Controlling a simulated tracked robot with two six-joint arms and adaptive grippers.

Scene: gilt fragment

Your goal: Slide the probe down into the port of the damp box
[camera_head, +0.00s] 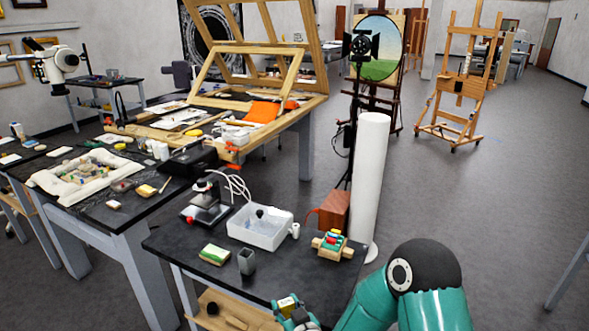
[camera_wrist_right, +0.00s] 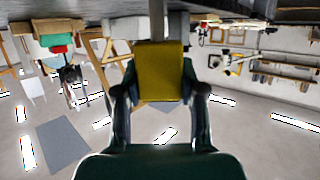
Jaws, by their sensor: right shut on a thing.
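The damp box (camera_head: 260,229) is a white, open-looking box on the dark front table in the head view. A small dark round spot (camera_head: 259,213), possibly its port, shows near its far side. My right gripper (camera_head: 294,314) is at the bottom of the head view, at the table's front edge, nearer to me than the box and apart from it. My left gripper is not in view.

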